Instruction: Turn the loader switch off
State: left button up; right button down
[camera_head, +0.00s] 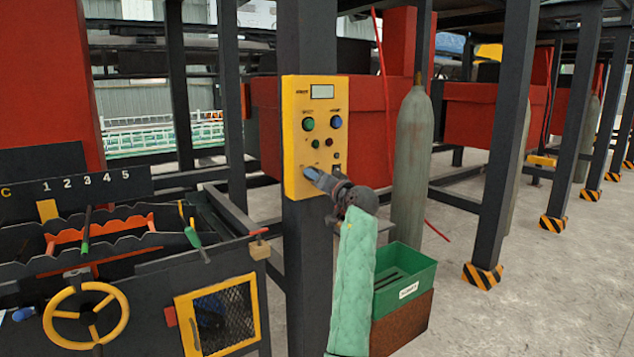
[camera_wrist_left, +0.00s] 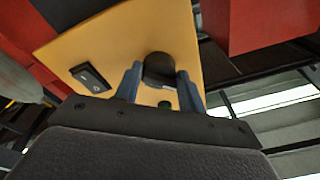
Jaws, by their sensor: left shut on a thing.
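A yellow control panel (camera_head: 315,135) is mounted on a dark upright post. My left gripper (camera_head: 312,174) reaches its lower left part, at the end of a green-sleeved arm. In the left wrist view, the gripper (camera_wrist_left: 160,84) has one finger on each side of a dark round knob (camera_wrist_left: 158,66) on the yellow panel (camera_wrist_left: 120,40), shut on it. A black rocker switch (camera_wrist_left: 90,78) with a pale mark sits beside it. I cannot read which control is the loader switch, nor its setting. My right gripper is out of view.
The panel also has a display (camera_head: 322,91), a green knob (camera_head: 308,124), a blue knob (camera_head: 336,121) and small buttons. A grey gas cylinder (camera_head: 413,150) and a green bin (camera_head: 405,280) stand to the right. A yellow handwheel (camera_head: 85,312) is at lower left.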

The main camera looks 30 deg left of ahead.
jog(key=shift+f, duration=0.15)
pick_arm(q)
jog(key=shift+f, duration=0.1)
jog(key=o, duration=0.9)
jog(key=shift+w, duration=0.15)
jog(key=shift+o, duration=0.2)
jog(key=shift+d, duration=0.15)
jog(key=b+v, duration=0.1)
jog(key=v, duration=0.6)
jog(key=shift+d, duration=0.15)
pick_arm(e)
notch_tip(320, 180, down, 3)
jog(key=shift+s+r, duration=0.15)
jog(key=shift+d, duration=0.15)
